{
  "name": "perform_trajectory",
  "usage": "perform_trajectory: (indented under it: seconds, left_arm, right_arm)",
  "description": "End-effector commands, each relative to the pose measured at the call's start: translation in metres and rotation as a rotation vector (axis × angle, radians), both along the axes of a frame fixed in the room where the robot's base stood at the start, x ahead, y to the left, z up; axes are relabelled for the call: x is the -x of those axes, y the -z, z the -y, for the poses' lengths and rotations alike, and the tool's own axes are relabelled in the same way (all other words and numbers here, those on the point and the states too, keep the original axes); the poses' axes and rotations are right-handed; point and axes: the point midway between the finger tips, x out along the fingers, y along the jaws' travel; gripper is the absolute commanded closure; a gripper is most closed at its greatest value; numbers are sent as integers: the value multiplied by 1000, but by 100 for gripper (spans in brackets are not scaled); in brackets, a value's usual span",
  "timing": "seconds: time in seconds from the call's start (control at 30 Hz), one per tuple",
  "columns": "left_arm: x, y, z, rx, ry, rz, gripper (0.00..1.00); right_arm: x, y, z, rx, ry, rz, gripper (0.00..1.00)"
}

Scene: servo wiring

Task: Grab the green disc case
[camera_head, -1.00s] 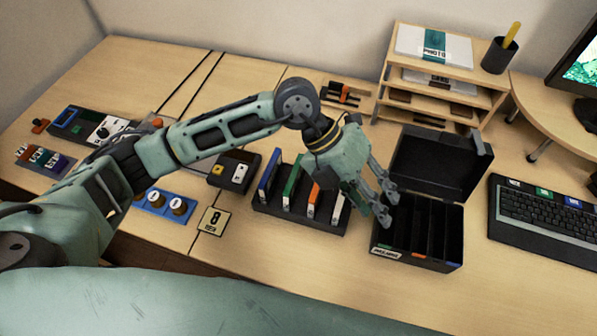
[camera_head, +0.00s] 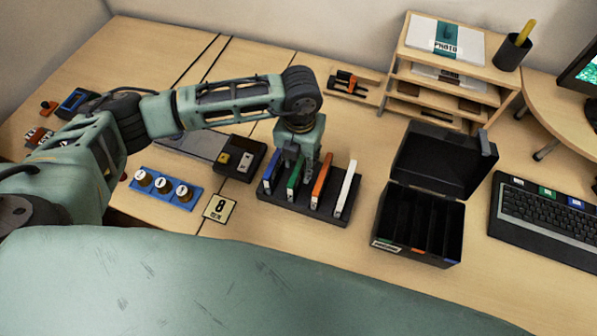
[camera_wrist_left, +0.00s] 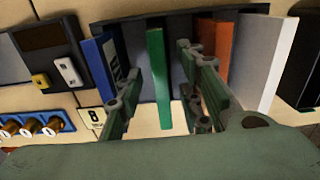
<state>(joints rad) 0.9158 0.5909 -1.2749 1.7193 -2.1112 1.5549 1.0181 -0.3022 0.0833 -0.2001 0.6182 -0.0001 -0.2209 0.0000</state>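The green disc case (camera_head: 292,190) stands upright in a black rack (camera_head: 330,214), second from the left. It also shows in the left wrist view (camera_wrist_left: 158,80), between my fingers. My left gripper (camera_head: 299,172) is above the rack, pointing down. In the left wrist view the left gripper (camera_wrist_left: 160,95) is open, one finger on the blue case's side and the other toward the orange case. I cannot tell whether a finger touches the green case. My right gripper is in neither view.
The blue case (camera_head: 271,173), orange case (camera_head: 321,181) and white case (camera_head: 347,188) stand in the same rack. An open black box (camera_head: 388,225) is to the right. A blue block with knobs (camera_head: 165,188) and a number 8 card (camera_head: 219,208) lie to the left.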

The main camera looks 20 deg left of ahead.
Motion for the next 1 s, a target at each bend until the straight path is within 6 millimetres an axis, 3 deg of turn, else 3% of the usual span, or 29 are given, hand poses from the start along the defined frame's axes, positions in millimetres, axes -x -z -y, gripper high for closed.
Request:
perform_trajectory:
  seconds: [0.27, 0.67, 1.0]
  left_arm:
    - [0, 4, 0, 1, 1, 1, 66]
    - [0, 4, 1, 2, 1, 1, 100]
    - [0, 4, 1, 2, 1, 1, 100]
  right_arm:
    - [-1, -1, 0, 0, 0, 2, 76]
    - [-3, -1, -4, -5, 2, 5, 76]
    - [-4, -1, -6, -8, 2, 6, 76]
